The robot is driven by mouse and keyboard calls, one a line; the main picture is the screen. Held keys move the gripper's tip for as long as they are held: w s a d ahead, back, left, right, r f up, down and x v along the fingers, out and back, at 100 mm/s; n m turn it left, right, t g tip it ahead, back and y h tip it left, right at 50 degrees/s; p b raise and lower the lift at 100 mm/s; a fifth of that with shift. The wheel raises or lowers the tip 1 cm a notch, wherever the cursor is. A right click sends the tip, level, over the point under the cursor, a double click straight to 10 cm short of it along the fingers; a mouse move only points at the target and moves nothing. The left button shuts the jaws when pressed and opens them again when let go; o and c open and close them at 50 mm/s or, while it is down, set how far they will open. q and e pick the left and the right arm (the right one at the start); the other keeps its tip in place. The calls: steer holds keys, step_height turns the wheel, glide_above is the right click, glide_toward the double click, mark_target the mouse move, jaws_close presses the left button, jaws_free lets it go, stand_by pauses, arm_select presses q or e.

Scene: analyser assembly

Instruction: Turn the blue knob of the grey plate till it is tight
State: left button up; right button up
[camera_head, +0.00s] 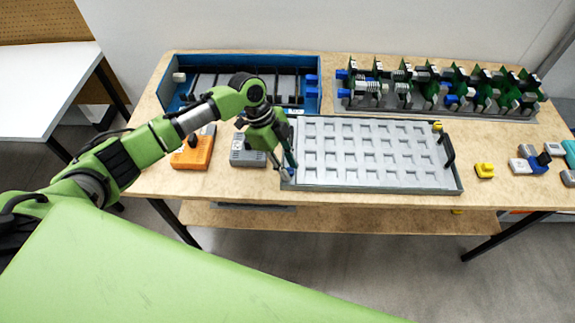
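The grey plate (385,188) lies on the wooden table, with rows of square recesses and a dark front edge. My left gripper (288,168) points down at the plate's left edge, near its front left corner. Its fingers are small and dark here, and I cannot tell whether they are open or shut. A little blue shows at the fingertips, but the blue knob cannot be made out clearly; the gripper covers that spot. A yellow knob (437,126) sits at the plate's back right corner. My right gripper is not in view.
A blue-walled tray (168,93) stands behind left, and a rack of green boards (430,82) behind right. An orange box (192,152) and a grey box (247,152) lie left of the plate. A yellow part (484,170) and several small connectors lie right.

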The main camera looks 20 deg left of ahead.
arm_select(q)
steer(key=v, duration=1.2)
steer(key=shift+d, duration=0.1)
